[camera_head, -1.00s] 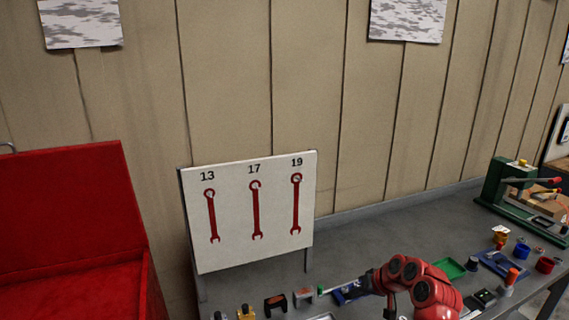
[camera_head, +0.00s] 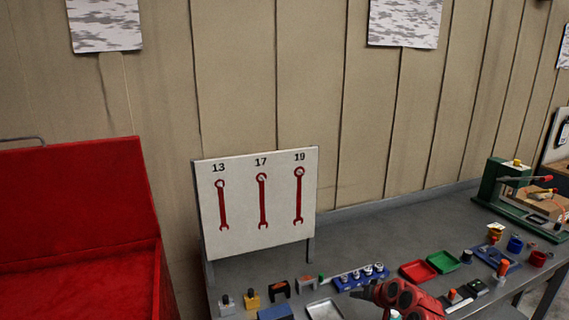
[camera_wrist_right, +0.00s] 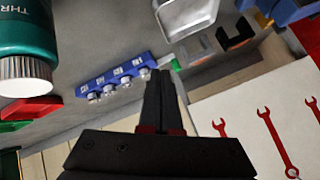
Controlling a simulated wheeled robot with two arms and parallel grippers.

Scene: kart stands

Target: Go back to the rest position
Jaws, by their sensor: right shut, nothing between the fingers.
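My right arm, red with a dark gripper (camera_head: 371,291), is low in the head view, over the front of the grey workbench (camera_head: 375,240). In the right wrist view its dark fingers (camera_wrist_right: 160,80) are together with nothing between them. The rack also shows in the head view (camera_head: 362,278). My left gripper is in neither view.
A red box (camera_head: 80,200) is at left. Red (camera_head: 417,271) and green (camera_head: 443,262) trays lie right of the rack. A green bottle (camera_wrist_right: 25,45) is close in the wrist view.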

